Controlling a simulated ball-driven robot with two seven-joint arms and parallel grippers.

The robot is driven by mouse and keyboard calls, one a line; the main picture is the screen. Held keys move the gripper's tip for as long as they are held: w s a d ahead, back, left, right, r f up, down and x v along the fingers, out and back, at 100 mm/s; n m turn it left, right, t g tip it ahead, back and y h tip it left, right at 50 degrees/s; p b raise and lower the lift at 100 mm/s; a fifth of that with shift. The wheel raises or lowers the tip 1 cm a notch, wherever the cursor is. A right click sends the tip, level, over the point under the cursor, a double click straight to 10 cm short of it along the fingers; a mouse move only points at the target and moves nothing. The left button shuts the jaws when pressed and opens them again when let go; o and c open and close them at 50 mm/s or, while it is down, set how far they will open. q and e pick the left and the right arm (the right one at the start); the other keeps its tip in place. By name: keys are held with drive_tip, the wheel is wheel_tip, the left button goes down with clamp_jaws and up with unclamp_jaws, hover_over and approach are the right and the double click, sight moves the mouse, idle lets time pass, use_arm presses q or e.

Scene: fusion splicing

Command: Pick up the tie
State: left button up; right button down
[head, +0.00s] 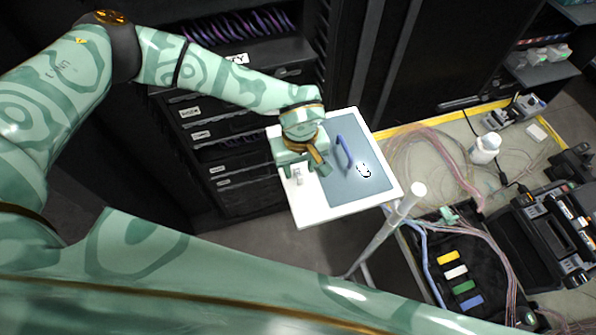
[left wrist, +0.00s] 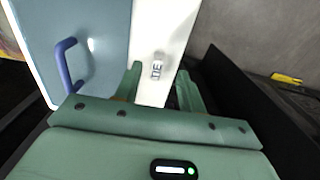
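My left gripper (head: 305,172) is open over the near left part of a white board with a grey-blue panel (head: 350,188). A small pale grey piece with ridges (head: 298,176) lies on the board's white strip, under the gripper. It also shows in the left wrist view (left wrist: 157,67), beyond and between the two spread fingers (left wrist: 158,88), apart from them. A blue curved, handle-like piece (head: 343,152) is on the panel, to the right of the gripper. I cannot tell for sure which small piece is the tie. My right gripper is not in view.
A black rack (head: 240,140) stands close behind and left of the board. A pale pole (head: 385,232) rises by the board's front right edge.

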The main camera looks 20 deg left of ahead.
sight(300, 176)
use_arm(q)
drive_tip(key=f, duration=0.1)
drive_tip(key=f+p, duration=0.1)
drive_tip(key=f, duration=0.3)
drive_tip(key=shift+w+f, duration=0.25)
drive_tip(key=shift+c, duration=0.3)
clamp_jaws()
drive_tip(key=shift+r, duration=0.15)
